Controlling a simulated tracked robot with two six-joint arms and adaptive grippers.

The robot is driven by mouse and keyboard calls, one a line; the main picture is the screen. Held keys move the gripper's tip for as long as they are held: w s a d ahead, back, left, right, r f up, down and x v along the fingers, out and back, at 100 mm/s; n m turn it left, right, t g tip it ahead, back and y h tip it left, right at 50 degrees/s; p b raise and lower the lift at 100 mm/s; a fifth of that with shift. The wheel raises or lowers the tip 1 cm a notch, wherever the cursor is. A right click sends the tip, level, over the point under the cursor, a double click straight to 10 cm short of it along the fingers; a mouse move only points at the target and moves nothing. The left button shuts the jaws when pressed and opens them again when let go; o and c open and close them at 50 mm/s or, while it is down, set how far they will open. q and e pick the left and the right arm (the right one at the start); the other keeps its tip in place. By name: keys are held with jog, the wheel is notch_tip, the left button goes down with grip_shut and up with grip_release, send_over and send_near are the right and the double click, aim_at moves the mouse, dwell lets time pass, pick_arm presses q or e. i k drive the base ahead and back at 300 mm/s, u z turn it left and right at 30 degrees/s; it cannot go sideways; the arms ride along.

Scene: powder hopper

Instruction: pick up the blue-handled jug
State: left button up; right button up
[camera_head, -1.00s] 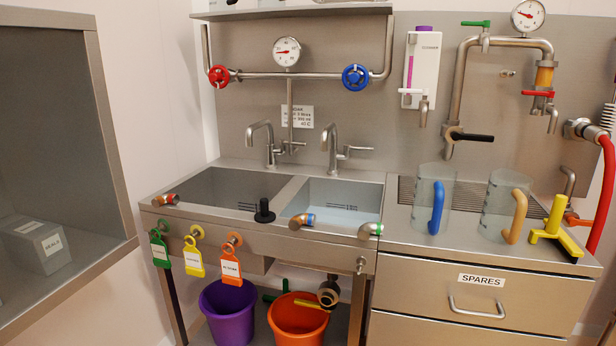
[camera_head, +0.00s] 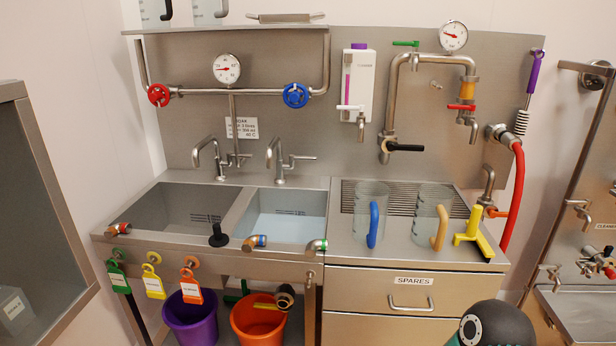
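The blue-handled jug (camera_head: 368,208) is a clear cylinder standing upright on the ribbed drainboard to the right of the sinks. Its blue handle (camera_head: 373,225) faces the front. A similar clear jug with an orange-yellow handle (camera_head: 433,212) stands just to its right. A dark rounded part of my own arm shows at the bottom right edge, below and right of the jugs. Neither of my grippers' fingers shows in the view.
A yellow tool (camera_head: 474,235) lies right of the jugs. A black-handled tap (camera_head: 402,147) and pipework hang behind and above them. A red hose (camera_head: 515,195) runs at the right. The steel strip in front of the jugs, above the SPARES drawer (camera_head: 408,293), is clear.

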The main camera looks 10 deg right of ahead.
aim_at(372, 198)
jog(key=k, duration=1.25)
jog(key=z, duration=0.4)
jog(key=i, duration=1.7)
jog(key=u, duration=0.35)
